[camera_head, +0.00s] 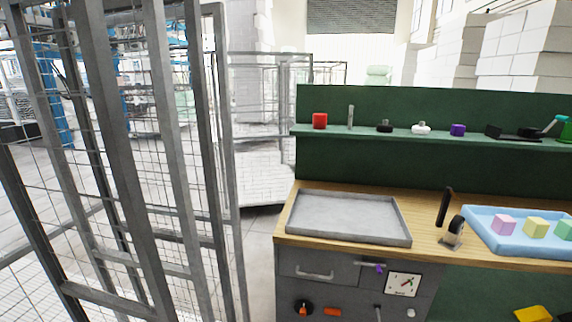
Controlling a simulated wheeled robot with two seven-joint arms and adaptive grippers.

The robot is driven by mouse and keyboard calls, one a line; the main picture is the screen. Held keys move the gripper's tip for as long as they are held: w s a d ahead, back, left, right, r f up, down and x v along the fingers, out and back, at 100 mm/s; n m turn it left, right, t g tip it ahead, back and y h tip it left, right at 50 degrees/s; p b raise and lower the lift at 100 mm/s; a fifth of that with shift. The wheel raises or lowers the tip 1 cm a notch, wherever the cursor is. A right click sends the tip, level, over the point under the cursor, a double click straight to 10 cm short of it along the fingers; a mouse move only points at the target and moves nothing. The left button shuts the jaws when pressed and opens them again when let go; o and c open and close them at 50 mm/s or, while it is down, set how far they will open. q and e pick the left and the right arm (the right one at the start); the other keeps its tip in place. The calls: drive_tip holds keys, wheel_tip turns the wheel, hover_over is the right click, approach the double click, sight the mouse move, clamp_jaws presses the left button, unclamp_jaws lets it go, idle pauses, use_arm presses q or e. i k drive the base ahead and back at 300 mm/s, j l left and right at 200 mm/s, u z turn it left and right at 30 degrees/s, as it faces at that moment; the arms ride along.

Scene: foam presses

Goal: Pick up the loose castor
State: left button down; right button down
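What looks like the loose castor (456,227), a small dark wheel on a light metal base, stands on the wooden benchtop. It sits between the grey tray and the blue tray, close to the grey tray's right end. Neither of my grippers shows in the head view, and nothing is touching the castor.
A black upright piece (444,205) stands just behind the castor. The grey tray (408,241) is empty; the blue tray (483,236) holds coloured blocks. A green shelf (330,131) with small parts is behind. A mesh fence (229,190) stands left of the bench.

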sight(450, 241)
drive_tip(key=z, duration=1.35)
drive_tip(key=i+l, duration=0.25)
drive_tip(key=i+l+u, duration=0.15)
drive_tip(key=l, duration=0.3)
drive_tip(key=i+l, duration=0.3)
drive_tip(key=i+l+u, duration=0.15)
drive_tip(key=l, duration=0.3)
drive_tip(key=i+l, duration=0.25)
drive_tip(key=l, duration=0.15)
drive_tip(key=u, duration=0.05)
